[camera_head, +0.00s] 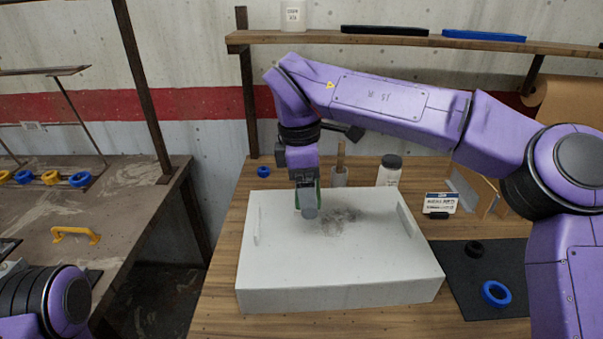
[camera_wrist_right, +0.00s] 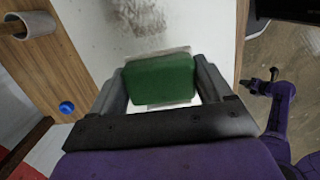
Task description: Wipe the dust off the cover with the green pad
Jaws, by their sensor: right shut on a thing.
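The cover is a white box-like panel (camera_head: 300,270) with a raised grip at each side, lying on the wooden table. A grey dust smudge (camera_head: 342,220) lies on its top near the middle; it also shows in the right wrist view (camera_wrist_right: 140,14). My right gripper (camera_head: 307,197) points down over the cover, just left of the smudge. It is shut on the green pad (camera_wrist_right: 160,80), which sits between both fingers in the right wrist view. The pad is at or close to the cover; I cannot tell if it touches. My left arm shows at the lower left, but its gripper is out of view.
Behind the cover stand a cup (camera_head: 339,177) with a handle in it and a white jar (camera_head: 389,170) with a dark lid. A small sign (camera_head: 440,203) stands behind the mat.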

